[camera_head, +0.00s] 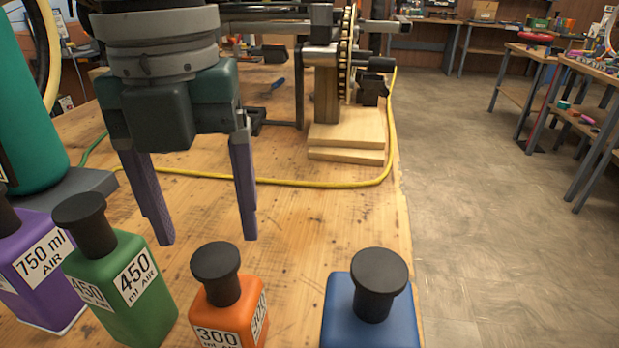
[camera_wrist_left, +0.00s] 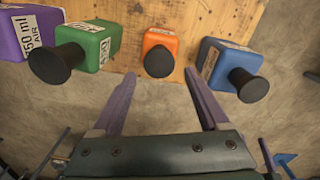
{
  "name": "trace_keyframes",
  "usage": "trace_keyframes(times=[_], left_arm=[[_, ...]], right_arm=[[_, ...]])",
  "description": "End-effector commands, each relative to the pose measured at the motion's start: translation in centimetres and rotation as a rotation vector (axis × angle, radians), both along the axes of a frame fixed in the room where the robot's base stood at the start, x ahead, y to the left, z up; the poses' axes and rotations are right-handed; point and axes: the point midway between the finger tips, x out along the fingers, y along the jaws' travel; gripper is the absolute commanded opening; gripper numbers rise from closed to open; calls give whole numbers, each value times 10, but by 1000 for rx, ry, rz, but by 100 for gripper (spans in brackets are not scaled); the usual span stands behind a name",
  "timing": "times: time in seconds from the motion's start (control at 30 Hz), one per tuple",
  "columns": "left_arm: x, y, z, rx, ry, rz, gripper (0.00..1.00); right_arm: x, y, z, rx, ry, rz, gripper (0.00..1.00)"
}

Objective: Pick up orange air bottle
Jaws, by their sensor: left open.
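The orange air bottle (camera_head: 228,306) stands upright near the front edge of the wooden table, with a black stopper and a "300" label. It also shows in the left wrist view (camera_wrist_left: 160,43), between the green and blue bottles. My left gripper (camera_head: 208,240) is open and empty, its two purple fingers pointing down, above the table and behind the orange bottle in the head view. In the left wrist view its fingertips (camera_wrist_left: 160,73) are spread to either side below the orange bottle's stopper, apart from it. My right gripper is in neither view.
A green 450 ml bottle (camera_head: 120,290) and a purple 750 ml bottle (camera_head: 38,268) stand left of the orange one; a blue bottle (camera_head: 368,315) stands right. A yellow hose (camera_head: 300,183) crosses the table (camera_head: 310,225). Wooden blocks (camera_head: 345,140) carry a mechanism behind.

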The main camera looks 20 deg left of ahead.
Motion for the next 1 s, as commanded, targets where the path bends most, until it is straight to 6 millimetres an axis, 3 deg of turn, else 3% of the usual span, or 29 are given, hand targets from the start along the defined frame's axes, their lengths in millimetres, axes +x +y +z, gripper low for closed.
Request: trace_keyframes(times=[0.4,0.7,1.0], left_arm=[[0,2,-61,0,2,0,77],[1,2,-67,1,-3,0,77],[1,2,-67,1,-3,0,46]], right_arm=[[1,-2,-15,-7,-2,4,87],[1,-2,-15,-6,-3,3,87],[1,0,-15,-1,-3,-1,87]])
